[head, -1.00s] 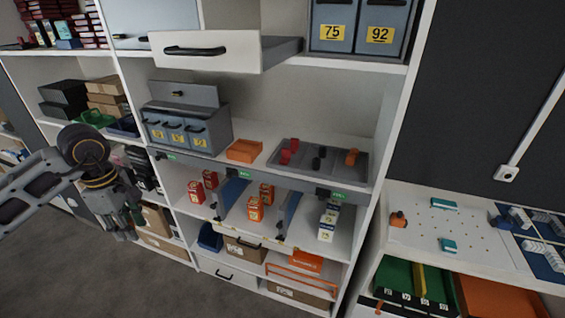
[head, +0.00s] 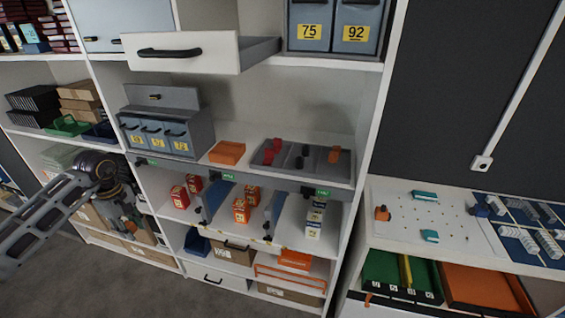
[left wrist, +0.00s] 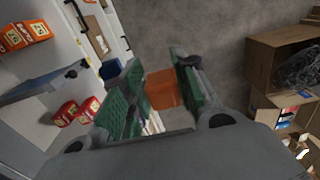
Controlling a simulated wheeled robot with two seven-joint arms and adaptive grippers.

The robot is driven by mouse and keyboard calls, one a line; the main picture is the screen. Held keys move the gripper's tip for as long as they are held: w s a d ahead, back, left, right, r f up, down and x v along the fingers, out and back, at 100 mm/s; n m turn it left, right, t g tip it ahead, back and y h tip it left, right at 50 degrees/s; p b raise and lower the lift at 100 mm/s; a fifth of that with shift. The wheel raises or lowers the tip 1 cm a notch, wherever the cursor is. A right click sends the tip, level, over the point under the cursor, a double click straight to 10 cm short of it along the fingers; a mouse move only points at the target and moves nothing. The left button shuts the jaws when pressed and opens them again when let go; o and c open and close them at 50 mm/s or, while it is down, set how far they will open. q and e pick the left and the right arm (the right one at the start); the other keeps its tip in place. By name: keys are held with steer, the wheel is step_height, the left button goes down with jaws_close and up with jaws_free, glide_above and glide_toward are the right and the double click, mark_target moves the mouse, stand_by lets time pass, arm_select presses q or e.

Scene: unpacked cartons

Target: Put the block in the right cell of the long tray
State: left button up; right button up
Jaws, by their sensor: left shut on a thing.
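My left gripper (head: 137,222) is at the left of the head view, low and in front of the shelves. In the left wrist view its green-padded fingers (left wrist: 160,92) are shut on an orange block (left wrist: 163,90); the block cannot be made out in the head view. The long grey tray (head: 318,174) lies on the middle shelf, up and to the right of the gripper. Its left cell has red pieces (head: 268,157), its middle cell black pieces (head: 299,162), and its right cell an orange piece (head: 334,155). My right gripper is not in view.
An orange box (head: 227,152) and a grey drawer cabinet (head: 165,130) stand left of the tray. An open white drawer (head: 185,52) juts out above that shelf. Red cartons (head: 241,210) stand on the shelf below. A pegboard table (head: 400,215) is at the right.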

mark_target(128, 221)
arm_select(q)
steer(key=shift+m, duration=0.9)
steer(key=w+a+f, duration=0.2)
steer(key=shift+w+a, duration=0.35)
steer(key=shift+w, duration=0.05)
steer(key=shift+w+a+f+m, duration=0.3)
steer(key=shift+w+a+m, duration=0.45)
steer(key=shift+a, duration=0.2)
steer(key=shift+w+d, duration=0.2)
steer(key=shift+d, duration=0.05)
steer(key=d+f+m, duration=0.1)
steer(key=d+m, duration=0.7)
steer(key=d, duration=1.9)
steer(key=s+a+f+m+b, duration=0.1)
steer(key=a+f+m+b, duration=0.1)
steer(key=a+f+b, duration=0.1)
steer(key=shift+s+a+f+m, duration=0.3)
steer(key=shift+a+f, duration=0.2)
steer(key=shift+f, duration=0.9)
steer(key=shift+f+b, duration=0.5)
steer(key=shift+b, duration=0.15)
